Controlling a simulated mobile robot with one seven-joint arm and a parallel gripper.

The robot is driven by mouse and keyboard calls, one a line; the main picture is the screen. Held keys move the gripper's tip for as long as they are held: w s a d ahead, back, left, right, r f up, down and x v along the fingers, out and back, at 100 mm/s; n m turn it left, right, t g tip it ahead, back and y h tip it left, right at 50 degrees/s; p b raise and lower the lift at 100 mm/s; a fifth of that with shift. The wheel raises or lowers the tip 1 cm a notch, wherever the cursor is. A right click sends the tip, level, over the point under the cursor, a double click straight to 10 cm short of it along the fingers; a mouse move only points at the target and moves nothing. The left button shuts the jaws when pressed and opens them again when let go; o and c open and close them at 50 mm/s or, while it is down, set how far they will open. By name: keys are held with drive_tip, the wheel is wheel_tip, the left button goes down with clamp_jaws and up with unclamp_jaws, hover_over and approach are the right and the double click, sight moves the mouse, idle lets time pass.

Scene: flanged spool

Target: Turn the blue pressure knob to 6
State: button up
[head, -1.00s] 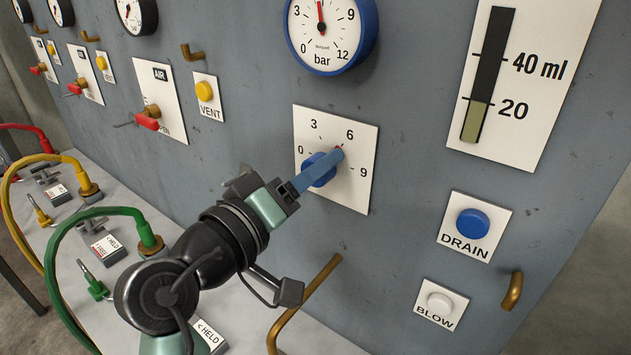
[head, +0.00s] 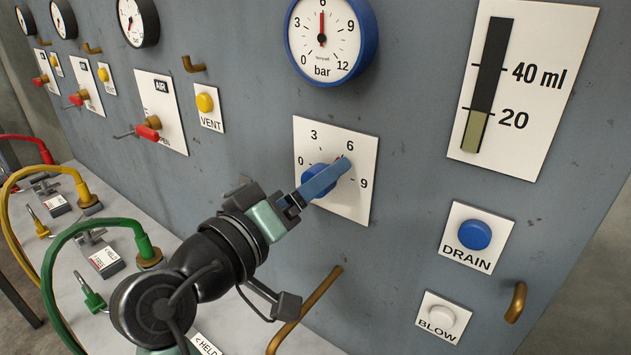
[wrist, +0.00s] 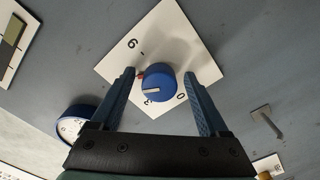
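The blue pressure knob (head: 318,182) sits on a white scale plate (head: 360,206) marked 0, 3, 6 and 9. In the wrist view the knob (wrist: 160,80) lies between the two fingers of my gripper (wrist: 159,72), with a visible gap on each side. My gripper (head: 330,174) is open around the knob, and its blue finger partly covers it in the head view.
A blue DRAIN button (head: 474,235) and white BLOW button (head: 442,317) are to the right. Brass hooks (head: 516,302) and a brass rail (head: 306,308) stick out of the panel. Valves and a yellow VENT button (head: 204,103) are to the left; coloured hoses rise from the ledge.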

drive_tip(key=b+v, duration=0.1)
drive_tip(key=v, duration=1.2)
drive_tip(key=shift+b, duration=0.4)
